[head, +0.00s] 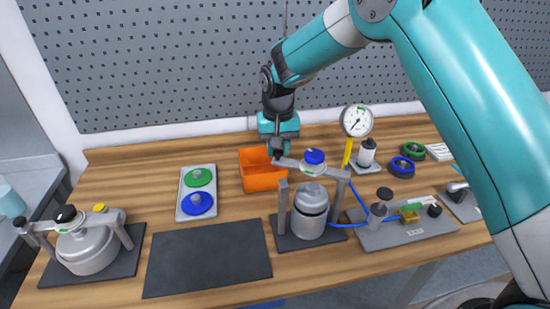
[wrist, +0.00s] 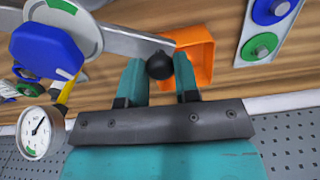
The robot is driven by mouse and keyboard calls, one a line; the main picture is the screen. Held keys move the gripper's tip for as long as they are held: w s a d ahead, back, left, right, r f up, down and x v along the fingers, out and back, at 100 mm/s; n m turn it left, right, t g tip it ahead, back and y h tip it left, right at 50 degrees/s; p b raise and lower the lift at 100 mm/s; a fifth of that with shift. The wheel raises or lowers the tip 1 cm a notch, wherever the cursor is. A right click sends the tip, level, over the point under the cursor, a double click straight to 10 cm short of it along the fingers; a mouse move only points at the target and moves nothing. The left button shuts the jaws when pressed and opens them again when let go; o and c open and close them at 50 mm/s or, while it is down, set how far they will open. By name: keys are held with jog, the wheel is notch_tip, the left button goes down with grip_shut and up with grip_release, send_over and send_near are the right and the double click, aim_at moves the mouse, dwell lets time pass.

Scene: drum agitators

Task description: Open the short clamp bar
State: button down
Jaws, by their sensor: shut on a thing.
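The grey clamp bar (head: 291,164) crosses above the middle grey drum (head: 311,203). A blue knob (head: 314,156) sits on the bar, and its right end meets the right post (head: 339,192). Its left end shows above and behind the top of the left post (head: 282,208), with a visible gap. My gripper (head: 278,152) points down at that left end. In the wrist view the bar (wrist: 130,42) ends in a black ball handle (wrist: 160,66) held between my fingers. The handle is mostly hidden in the head view.
An orange bin (head: 262,178) stands just behind the left post. A second clamped drum (head: 87,250) stands at the far left. A pressure gauge (head: 357,121), blue hose and valve plate (head: 410,234) lie to the right. The dark mat (head: 207,258) is clear.

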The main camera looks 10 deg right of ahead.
jog(key=w+d+m, duration=0.4)
jog(key=d+m, duration=0.2)
jog(key=d, duration=0.2)
jog(key=w+d+m+b, duration=0.1)
jog(key=w+d+m, duration=0.3)
jog(key=d+m, duration=0.3)
jog(key=shift+d+m, duration=0.3)
jog(key=shift+d, duration=0.9)
jog(key=shift+r, duration=0.1)
jog(key=c, duration=0.8)
grip_release()
jog(key=shift+c, duration=0.2)
notch_tip(320, 180, up, 17)
jog(key=b, duration=0.3)
jog(key=shift+r, duration=0.15)
